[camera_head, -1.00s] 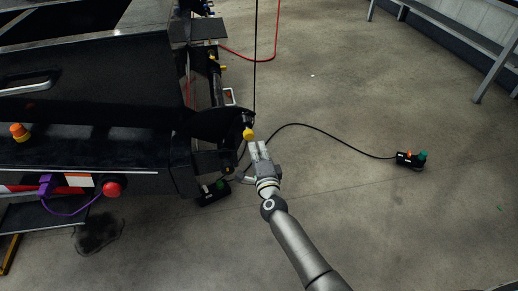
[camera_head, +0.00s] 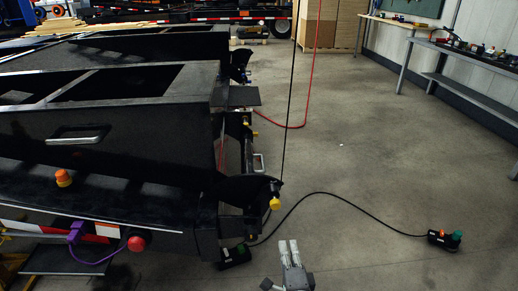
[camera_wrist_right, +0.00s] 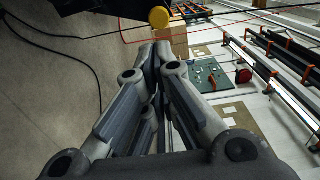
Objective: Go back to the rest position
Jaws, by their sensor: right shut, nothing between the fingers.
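My right gripper (camera_head: 289,250) shows at the bottom of the head view, over the bare floor to the right of the black trailer frame (camera_head: 110,140). Its fingers are closed together and hold nothing. In the right wrist view the fingers (camera_wrist_right: 155,52) meet at their tips. A yellow cap (camera_head: 275,203) on the trailer's corner stands a little above and left of the gripper, apart from it. A yellow round part (camera_wrist_right: 159,17) also shows just beyond the fingertips in the wrist view. My left gripper is out of view.
A black cable runs over the floor to a small control box (camera_head: 443,239) at the right. Another black box (camera_head: 234,257) lies by the trailer corner. A workbench (camera_head: 440,50) stands along the right wall. A red hose (camera_head: 311,85) hangs behind. The middle floor is clear.

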